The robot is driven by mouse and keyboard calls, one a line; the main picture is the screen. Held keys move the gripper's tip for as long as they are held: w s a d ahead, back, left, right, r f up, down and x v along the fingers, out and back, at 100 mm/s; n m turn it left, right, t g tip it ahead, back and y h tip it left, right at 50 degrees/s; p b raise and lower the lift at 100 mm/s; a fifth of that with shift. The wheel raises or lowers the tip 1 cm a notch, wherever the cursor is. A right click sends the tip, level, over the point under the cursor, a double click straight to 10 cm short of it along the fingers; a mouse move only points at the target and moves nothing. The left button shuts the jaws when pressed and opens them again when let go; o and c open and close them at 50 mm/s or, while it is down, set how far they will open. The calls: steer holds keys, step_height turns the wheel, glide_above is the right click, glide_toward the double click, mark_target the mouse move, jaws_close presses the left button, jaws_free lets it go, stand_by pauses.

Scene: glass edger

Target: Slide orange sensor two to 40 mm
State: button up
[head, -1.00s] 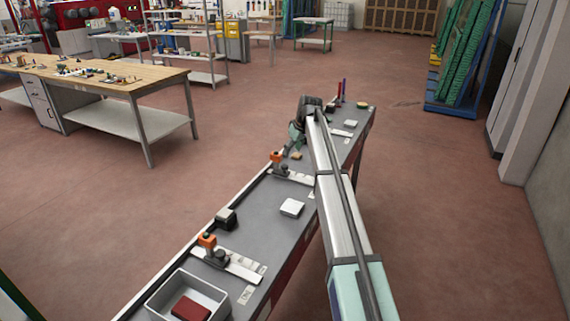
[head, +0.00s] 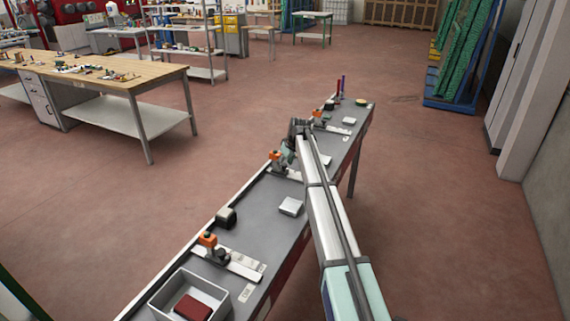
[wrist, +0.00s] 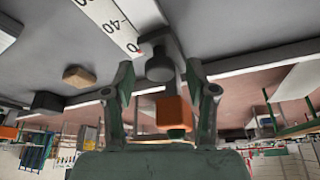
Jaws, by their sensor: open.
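Orange sensor two (head: 275,155) is the middle of three orange-topped sensors along the bench in the head view, on a white scale strip (head: 287,174). In the wrist view its orange block (wrist: 174,112) and dark round knob (wrist: 160,68) show between my fingers. The scale (wrist: 108,22) has a 0 by the sensor's dark base and a 40 farther along. My gripper (wrist: 160,72) is open, one finger on each side of the sensor; contact cannot be told. In the head view my gripper (head: 285,158) is beside the sensor, partly hidden by my arm.
Another orange sensor (head: 208,240) stands nearer and a third (head: 317,115) farther along the bench. A black block (head: 226,216), a white block (head: 290,206) and a grey bin (head: 218,294) holding a red block are also on it. A tan block (wrist: 78,76) shows in the wrist view.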

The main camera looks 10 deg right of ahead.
jaws_close()
steer(key=shift+s+d+b, duration=0.25)
steer(key=shift+s+d, duration=0.3)
steer(key=shift+d, duration=0.25)
steer(key=shift+s+d+b, duration=0.25)
steer(key=shift+s+d, duration=0.3)
steer(key=shift+d, duration=0.2)
jaws_free()
steer(key=shift+r, duration=0.1)
steer(key=v, duration=1.1)
steer(key=shift+r, duration=0.4)
steer(key=shift+d, duration=0.15)
